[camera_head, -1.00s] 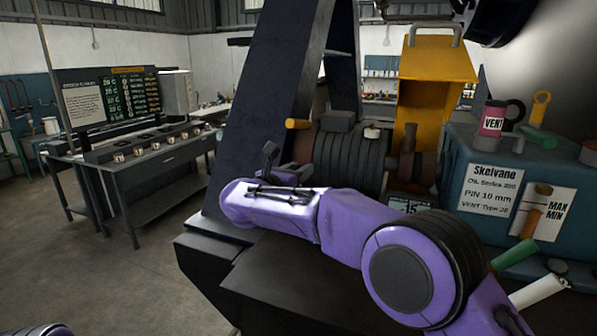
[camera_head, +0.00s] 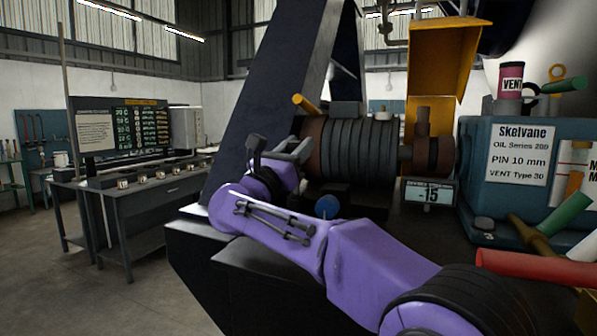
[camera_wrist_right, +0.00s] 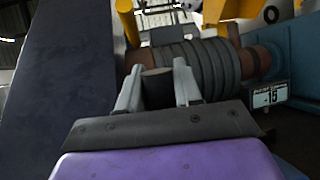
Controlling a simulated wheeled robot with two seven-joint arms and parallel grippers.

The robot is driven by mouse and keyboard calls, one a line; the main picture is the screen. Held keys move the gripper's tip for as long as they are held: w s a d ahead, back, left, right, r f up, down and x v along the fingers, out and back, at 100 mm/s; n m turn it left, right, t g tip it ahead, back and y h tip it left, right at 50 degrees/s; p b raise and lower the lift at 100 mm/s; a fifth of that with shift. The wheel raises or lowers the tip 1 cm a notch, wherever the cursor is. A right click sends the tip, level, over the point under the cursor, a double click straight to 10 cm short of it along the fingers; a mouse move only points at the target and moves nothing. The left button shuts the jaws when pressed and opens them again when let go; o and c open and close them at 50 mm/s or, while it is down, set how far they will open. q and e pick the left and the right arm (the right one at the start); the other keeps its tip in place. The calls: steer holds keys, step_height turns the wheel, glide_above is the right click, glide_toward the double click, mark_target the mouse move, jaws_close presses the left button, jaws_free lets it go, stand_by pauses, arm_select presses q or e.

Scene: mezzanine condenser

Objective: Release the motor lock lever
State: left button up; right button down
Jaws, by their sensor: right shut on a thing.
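An orange-yellow lever handle (camera_head: 306,104), which looks like the motor lock lever, sticks up at a tilt at the left end of the ribbed dark motor (camera_head: 345,148). A yellow bar (camera_wrist_right: 128,20) shows at the top of the right wrist view. My right gripper (camera_head: 296,152) is at the motor's left front, below the handle. In the right wrist view, the gripper (camera_wrist_right: 158,78) has its grey fingers shut on a dark, short cylindrical piece (camera_wrist_right: 157,90). I cannot tell what part this is. My left gripper is out of view.
A slanted dark beam (camera_head: 272,90) rises left of the motor. A small display (camera_head: 430,192) stands at its right front. A blue tank (camera_head: 500,190) with coloured handles and a yellow guard (camera_head: 440,60) are at right. A workbench (camera_head: 130,195) stands at left.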

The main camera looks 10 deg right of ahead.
steer(key=shift+f, duration=0.2)
steer(key=c, duration=0.9)
jaws_free()
steer(key=shift+o, duration=0.3)
steer(key=shift+w+d, duration=0.15)
steer(key=shift+d, duration=0.05)
step_height(320, 180, up, 3)
steer(key=shift+r, duration=0.15)
steer(key=s+a+r+b, duration=0.2)
steer(key=s+r+b, duration=0.3)
steer(key=s+r, duration=0.4)
steer(key=s, duration=0.4)
steer(key=shift+s+a+r, duration=0.3)
steer(key=shift+s+r, duration=0.05)
steer(key=shift+s, duration=0.05)
